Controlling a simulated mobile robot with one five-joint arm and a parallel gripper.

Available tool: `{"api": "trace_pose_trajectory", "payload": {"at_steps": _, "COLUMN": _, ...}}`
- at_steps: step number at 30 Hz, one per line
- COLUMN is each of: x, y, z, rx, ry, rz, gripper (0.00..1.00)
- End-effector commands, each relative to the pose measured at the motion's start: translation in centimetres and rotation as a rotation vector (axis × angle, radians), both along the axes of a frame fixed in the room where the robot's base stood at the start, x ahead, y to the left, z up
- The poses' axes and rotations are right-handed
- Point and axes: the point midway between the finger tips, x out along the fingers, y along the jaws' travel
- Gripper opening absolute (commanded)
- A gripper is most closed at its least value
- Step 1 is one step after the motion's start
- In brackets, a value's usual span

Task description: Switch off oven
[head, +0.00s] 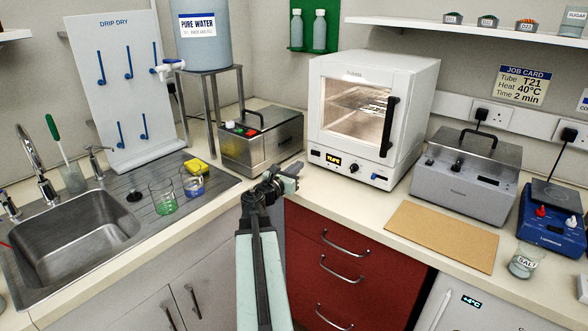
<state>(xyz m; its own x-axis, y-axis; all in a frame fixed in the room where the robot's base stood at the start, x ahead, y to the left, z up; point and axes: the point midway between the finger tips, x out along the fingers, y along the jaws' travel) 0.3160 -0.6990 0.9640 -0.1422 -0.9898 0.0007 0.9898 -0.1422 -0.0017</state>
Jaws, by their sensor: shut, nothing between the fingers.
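The white oven (370,115) stands on the counter at the centre right, its glass door shut and its chamber lit. Below the door, its front panel carries a lit display (333,159), a knob (354,168) and a small blue switch (379,177). The display digits are too small to read surely. My gripper (287,172) is shut and empty, near the counter's front edge, to the left of and below the oven panel, apart from it.
A steel box with red and green buttons (262,140) stands left of the oven. A grey lidded device (464,178) and a brown board (443,236) are to the right. The sink (75,225), glass beakers (162,197) and a yellow sponge (195,166) are at left.

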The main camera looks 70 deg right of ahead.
Motion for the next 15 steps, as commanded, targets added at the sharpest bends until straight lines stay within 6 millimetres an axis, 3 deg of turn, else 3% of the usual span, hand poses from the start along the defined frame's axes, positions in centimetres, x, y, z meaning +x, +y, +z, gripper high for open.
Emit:
{"api": "trace_pose_trajectory", "payload": {"at_steps": 6, "x": -0.3, "y": -5.0, "z": 0.0, "rx": 0.001, "ry": -0.001, "rz": 0.001, "gripper": 0.0}}
{"api": "trace_pose_trajectory", "payload": {"at_steps": 15, "x": -0.8, "y": -8.5, "z": 0.0, "rx": 0.001, "ry": -0.002, "rz": 0.003, "gripper": 0.0}}
